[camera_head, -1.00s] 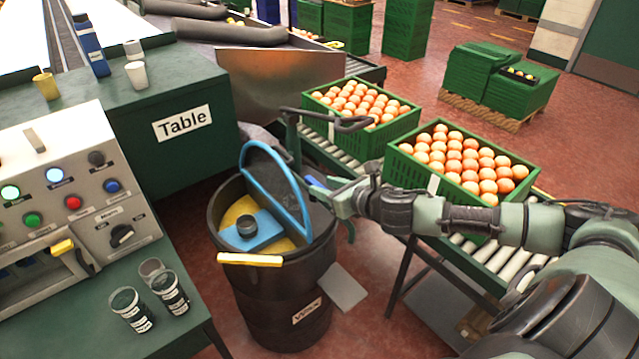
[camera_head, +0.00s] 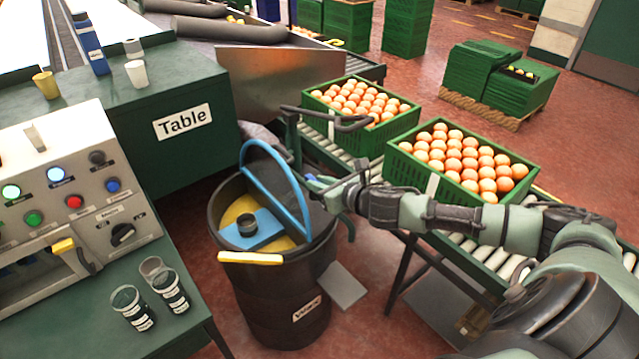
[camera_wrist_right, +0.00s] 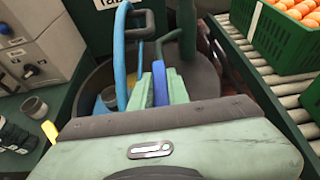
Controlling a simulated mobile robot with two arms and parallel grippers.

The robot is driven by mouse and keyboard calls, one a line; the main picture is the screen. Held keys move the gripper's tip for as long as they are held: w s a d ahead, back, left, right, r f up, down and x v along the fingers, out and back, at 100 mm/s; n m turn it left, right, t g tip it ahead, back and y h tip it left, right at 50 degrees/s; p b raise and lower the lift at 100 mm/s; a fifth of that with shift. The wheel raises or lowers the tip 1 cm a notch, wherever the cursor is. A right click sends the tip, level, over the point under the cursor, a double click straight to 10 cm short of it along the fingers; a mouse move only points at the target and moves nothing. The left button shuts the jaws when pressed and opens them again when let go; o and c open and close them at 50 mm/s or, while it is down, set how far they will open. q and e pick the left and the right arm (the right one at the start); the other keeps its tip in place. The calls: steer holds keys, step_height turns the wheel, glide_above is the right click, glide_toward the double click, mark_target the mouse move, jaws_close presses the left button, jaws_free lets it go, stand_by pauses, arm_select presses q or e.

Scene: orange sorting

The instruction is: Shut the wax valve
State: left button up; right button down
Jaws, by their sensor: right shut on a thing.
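The black wax drum (camera_head: 285,295) stands open on the floor, with yellow wax and a blue float-like piece (camera_head: 262,232) inside. A large blue hoop (camera_head: 270,160) rises over its rim. My right gripper (camera_head: 318,184) is at the drum's right rim. In the right wrist view, the green fingers (camera_wrist_right: 160,92) are shut on a small blue handle (camera_wrist_right: 160,82), apparently the wax valve's handle. In the head view this handle is mostly hidden by the fingers, and the valve body cannot be made out. My left gripper is not in view.
A green table (camera_head: 200,150) and a control panel (camera_head: 80,200) are at left. Green crates of oranges (camera_head: 405,172) sit on a roller conveyor (camera_head: 480,245) behind and right of the drum. A dark pipe (camera_head: 335,120) stands behind the gripper.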

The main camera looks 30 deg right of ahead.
steer(key=shift+a+r+m+h+p, duration=0.15)
steer(key=shift+m+h+p, duration=0.25)
steer(key=shift+h+p, duration=0.15)
steer(key=shift+a+r+m+h+p, duration=0.1)
steer(key=shift+a+m+h+p, duration=0.05)
steer(key=shift+m+h+p, duration=0.3)
steer(key=shift+w+a+f+m+g+h+p, duration=0.15)
steer(key=shift+m+g+h+p, duration=0.55)
steer(key=shift+m+h+p, duration=0.65)
steer(key=shift+w+a+r+m+g+h+p, duration=0.15)
steer(key=shift+m+g+h+p, duration=0.55)
steer(key=shift+m+h+p, duration=0.7)
steer(key=shift+w+a+f+m+g+h+p, duration=0.1)
steer(key=shift+a+f+m+g+h+p, duration=0.1)
steer(key=shift+m+g+h+p, duration=1.1)
steer(key=shift+m+t+h, duration=0.4)
steer(key=shift+t+h, duration=0.1)
steer(key=shift+h, duration=0.05)
steer(key=c, duration=1.4)
jaws_free()
steer(key=shift+s, duration=0.1)
steer(key=shift+o, duration=0.2)
steer(key=shift+b, duration=0.3)
